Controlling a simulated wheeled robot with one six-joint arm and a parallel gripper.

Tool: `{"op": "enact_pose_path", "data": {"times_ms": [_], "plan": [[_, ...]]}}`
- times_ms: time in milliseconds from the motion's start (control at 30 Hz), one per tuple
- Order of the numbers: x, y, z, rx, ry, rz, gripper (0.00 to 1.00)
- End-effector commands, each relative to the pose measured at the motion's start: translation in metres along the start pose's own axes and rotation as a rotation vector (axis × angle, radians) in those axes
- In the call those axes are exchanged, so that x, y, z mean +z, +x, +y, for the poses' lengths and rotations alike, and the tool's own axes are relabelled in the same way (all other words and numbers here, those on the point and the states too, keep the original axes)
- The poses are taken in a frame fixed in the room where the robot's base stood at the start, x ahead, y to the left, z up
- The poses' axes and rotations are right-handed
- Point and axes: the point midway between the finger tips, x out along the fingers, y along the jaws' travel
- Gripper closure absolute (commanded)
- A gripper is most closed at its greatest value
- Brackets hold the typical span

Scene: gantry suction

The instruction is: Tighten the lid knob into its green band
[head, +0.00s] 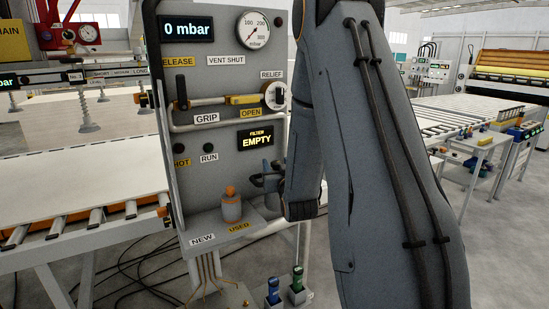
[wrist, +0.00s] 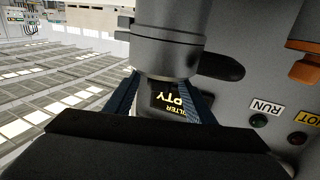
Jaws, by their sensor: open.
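My gripper (head: 268,180) is in front of the lower right of the grey panel, partly behind my own arm in the head view. In the wrist view its two blue fingers (wrist: 160,103) are apart. A large grey cylinder with a raised ring (wrist: 165,45) stands just beyond the fingertips. A dark rounded bar (wrist: 222,67) sticks out beside it. I cannot tell whether either is the lid knob, or whether the fingers touch anything. No green band shows. The display (head: 255,138) reads FILTER EMPTY and partly shows between the fingers in the wrist view.
A canister with an orange top (head: 230,206) stands on the shelf marked NEW and USED. The pressure display (head: 188,29) reads 0 mbar. Blue and green bottles (head: 297,286) stand below. Roller conveyors lie on both sides.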

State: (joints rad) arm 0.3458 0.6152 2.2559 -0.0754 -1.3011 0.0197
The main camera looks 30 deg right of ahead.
Motion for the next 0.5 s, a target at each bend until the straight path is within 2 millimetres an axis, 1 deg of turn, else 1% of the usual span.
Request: {"op": "enact_pose_path", "data": {"times_ms": [100, 200, 333, 500], "plan": [[-0.002, 0.018, 0.0, -0.001, 0.0, 0.001, 0.51], [-0.002, 0.03, 0.0, 0.0, 0.0, 0.001, 0.51], [0.0, 0.04, 0.001, 0.001, 0.0, -0.001, 0.51], [0.0, 0.044, 0.002, 0.003, 0.0, 0.0, 0.51]]}}
